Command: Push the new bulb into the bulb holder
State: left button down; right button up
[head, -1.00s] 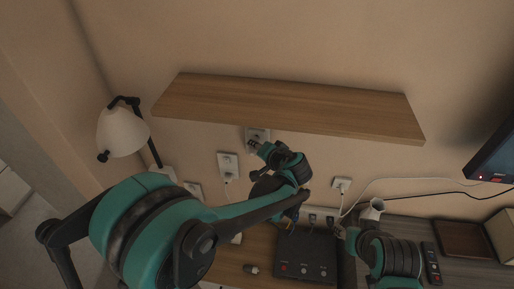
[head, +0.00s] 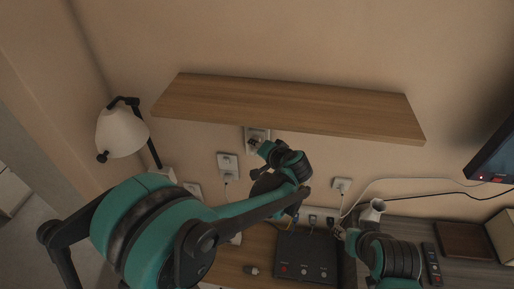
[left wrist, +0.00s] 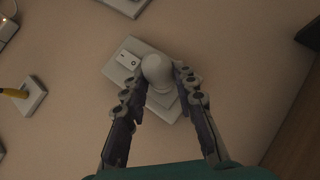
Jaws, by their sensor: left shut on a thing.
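My left gripper (left wrist: 161,76) is shut on a round white bulb (left wrist: 157,69), one finger on each side of it. Behind the bulb is a pale rectangular wall plate with the bulb holder (left wrist: 170,103); the bulb overlaps its middle. I cannot tell whether the bulb's base touches the holder, as the bulb hides that spot. In the head view the left gripper (head: 257,147) is at the wall plate (head: 263,132), just under the shelf. Another small bulb (head: 251,270) lies on the desk. My right gripper (head: 341,233) is low over the desk; its fingers are too small to read.
A wooden shelf (head: 290,105) juts out just above the plate. Wall sockets (head: 228,163) and cables are below it. A black box with buttons (head: 305,262), a white mug (head: 372,209) and a remote (head: 432,265) are on the desk. A lamp (head: 121,132) stands left.

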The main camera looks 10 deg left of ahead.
pick_arm(q)
jog(key=shift+w, duration=0.35)
jog(key=c, duration=1.1)
grip_release()
jog(key=shift+s, duration=0.1)
jog(key=s, duration=0.9)
